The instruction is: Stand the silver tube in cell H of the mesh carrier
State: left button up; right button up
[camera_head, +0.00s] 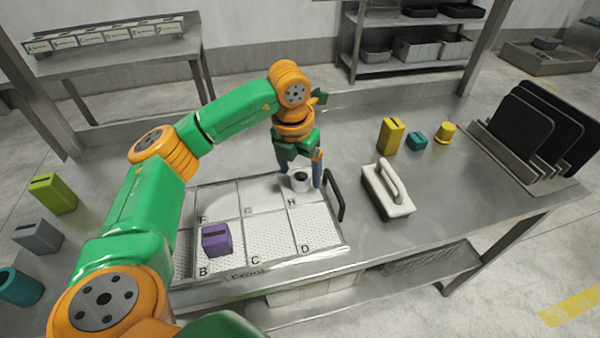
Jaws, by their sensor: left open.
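The silver tube (300,183) is a short pale cylinder with a dark round opening on top. It stands upright in the back row of the mesh carrier (343,243), just behind the letter H, so in cell H. My left gripper (301,174) is over the tube from above, open, with one finger on each side of it. The fingers partly hide the tube's upper part, and whether either one touches it I cannot tell. My right gripper is not in view.
A purple block (216,240) stands in cell B. Right of the carrier are its dark handle (336,196), a white handled brush-like tool (389,192), and yellow (391,135) and teal (417,141) blocks. A rack (503,148) holds dark boards at far right.

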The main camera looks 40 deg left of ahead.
aim_at(296, 192)
pick_arm(q)
notch_tip(296, 192, up, 11)
jog(key=s+p, duration=0.1)
jog(key=p, duration=0.1)
jog(key=shift+s+f, duration=0.15)
jog(key=shift+s, duration=0.2)
